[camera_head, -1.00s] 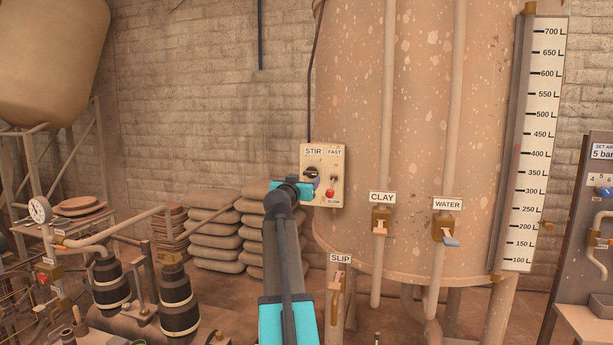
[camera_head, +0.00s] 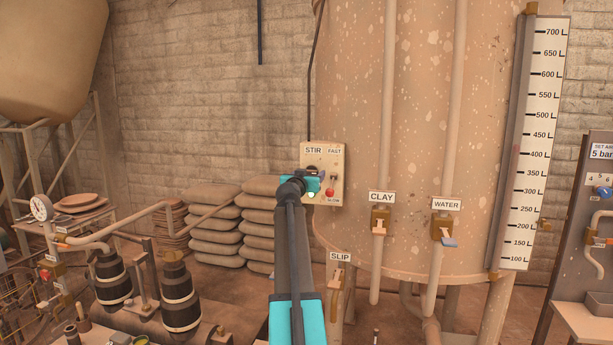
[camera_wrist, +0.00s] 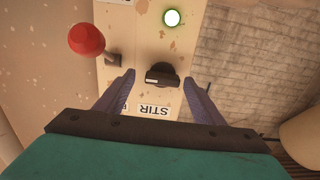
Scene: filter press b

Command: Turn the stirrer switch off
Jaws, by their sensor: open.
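The stirrer switch is a black rotary knob (camera_wrist: 163,76) on a cream panel (camera_head: 338,160) marked STIR. In the wrist view, which is upside down, the knob's grip bar lies across the picture. My gripper (camera_wrist: 159,78) is open, with one finger on each side of the knob. I cannot tell whether the fingers touch it or how deep they reach. In the head view my gripper (camera_head: 314,183) is in front of the panel and covers most of the knob. A lit green-white lamp (camera_wrist: 172,18) is on the same panel.
A red-tipped lever (camera_wrist: 87,38) stands out from the panel close beside one finger, under the FAST label (camera_head: 334,151). The large tank (camera_head: 420,120) with CLAY and WATER valves is at the right. Stacked sacks (camera_head: 215,225) lie at the left.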

